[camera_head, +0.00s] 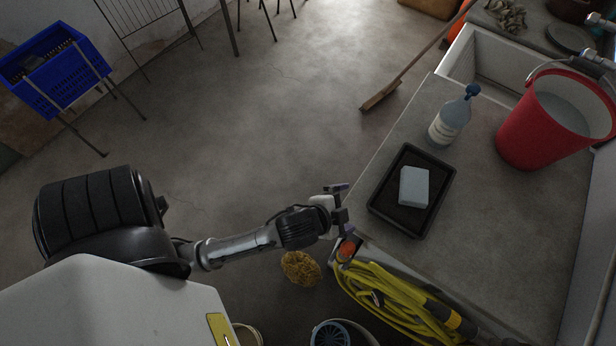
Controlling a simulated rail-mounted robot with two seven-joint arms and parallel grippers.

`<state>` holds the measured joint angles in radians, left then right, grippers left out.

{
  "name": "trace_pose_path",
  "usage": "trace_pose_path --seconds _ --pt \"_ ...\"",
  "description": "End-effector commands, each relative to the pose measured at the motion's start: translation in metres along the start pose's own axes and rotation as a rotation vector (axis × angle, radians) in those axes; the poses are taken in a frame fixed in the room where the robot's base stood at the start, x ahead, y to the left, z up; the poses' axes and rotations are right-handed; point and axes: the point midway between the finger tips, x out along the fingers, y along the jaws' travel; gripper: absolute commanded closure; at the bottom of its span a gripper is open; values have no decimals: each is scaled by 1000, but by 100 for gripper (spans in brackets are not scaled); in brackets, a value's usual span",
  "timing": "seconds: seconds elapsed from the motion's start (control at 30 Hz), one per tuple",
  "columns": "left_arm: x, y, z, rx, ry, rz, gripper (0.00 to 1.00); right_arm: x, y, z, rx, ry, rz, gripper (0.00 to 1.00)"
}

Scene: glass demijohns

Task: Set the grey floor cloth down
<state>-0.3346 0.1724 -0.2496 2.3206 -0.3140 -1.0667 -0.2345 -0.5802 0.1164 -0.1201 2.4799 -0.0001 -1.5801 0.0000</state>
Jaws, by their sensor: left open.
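My left gripper (347,213) is open, beside the left edge of the grey counter (500,215), with nothing seen between its fingers. A crumpled grey-beige cloth (507,14), perhaps the floor cloth, lies on the surface beyond the sink at the top right, far from my gripper. A black tray (384,212) lies on the counter just right of the gripper, with a pale grey-blue block (414,186) in it. My right gripper is not in view.
A spray bottle (449,121) and red bucket (541,130) stand on the counter near the white sink (466,52). Below the gripper are a yellow hose (385,303) and a sponge (300,268). A broom (381,95) and blue crate (60,75) stand beyond clear floor.

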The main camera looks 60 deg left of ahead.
Motion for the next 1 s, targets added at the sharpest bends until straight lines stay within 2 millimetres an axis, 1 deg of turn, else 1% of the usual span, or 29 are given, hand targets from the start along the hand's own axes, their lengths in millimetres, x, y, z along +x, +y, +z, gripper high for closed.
trace_pose_path --seconds 0.03,0.1,0.2,0.33,0.43,0.57,0.83,1.0 --pt "-13 11 25 -86 -98 66 0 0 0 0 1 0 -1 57" --pt "-31 25 52 -187 -220 145 0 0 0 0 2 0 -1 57" --pt "-56 40 81 -296 -366 233 0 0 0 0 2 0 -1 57" --pt "-80 54 104 -381 -495 307 0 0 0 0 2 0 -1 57" --pt "-91 59 112 -413 -546 335 0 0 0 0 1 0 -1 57" --pt "-96 61 115 -426 -569 346 0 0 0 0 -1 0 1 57" --pt "-96 60 114 -424 -568 345 0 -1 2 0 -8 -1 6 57" --pt "-102 54 107 -423 -567 345 0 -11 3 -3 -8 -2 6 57"
